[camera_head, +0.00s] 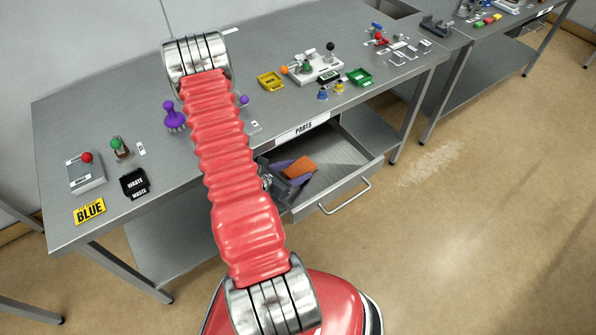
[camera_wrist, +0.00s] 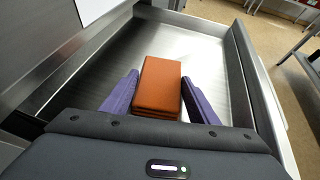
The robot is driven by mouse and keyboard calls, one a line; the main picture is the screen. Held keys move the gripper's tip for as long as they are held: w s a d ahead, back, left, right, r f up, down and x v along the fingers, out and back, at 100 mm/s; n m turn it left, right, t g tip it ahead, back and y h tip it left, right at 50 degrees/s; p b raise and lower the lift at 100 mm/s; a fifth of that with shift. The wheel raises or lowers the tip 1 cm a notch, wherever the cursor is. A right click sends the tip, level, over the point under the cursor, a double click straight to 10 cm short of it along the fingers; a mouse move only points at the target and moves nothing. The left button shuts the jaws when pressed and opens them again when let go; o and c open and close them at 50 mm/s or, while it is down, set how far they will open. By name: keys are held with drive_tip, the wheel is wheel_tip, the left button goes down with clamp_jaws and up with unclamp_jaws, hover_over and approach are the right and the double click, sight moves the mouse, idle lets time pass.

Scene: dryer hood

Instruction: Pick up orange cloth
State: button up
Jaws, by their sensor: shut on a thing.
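The orange cloth (camera_wrist: 159,84) is a folded block inside the open metal drawer (camera_wrist: 216,66). In the wrist view it sits between the two purple fingers of my gripper (camera_wrist: 160,101), which are shut on it. In the head view the orange cloth (camera_head: 299,167) shows beside a purple finger of my gripper (camera_head: 291,172), within the drawer (camera_head: 340,150) marked PARTS. The cloth's lower side is hidden, so I cannot tell whether it touches the drawer floor.
The drawer walls surround my gripper, with bare drawer floor around the cloth. The grey table (camera_head: 95,120) above holds a yellow tray (camera_head: 270,81), a green tray (camera_head: 360,77), a purple knobbed tool (camera_head: 174,116) and a red-button box (camera_head: 86,174). Open floor lies to the right.

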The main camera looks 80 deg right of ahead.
sight(126, 200)
drive_tip(key=shift+r, duration=0.1)
wheel_tip(126, 200, up, 18)
drive_tip(key=shift+f, duration=0.1)
idle(0.9)
idle(0.5)
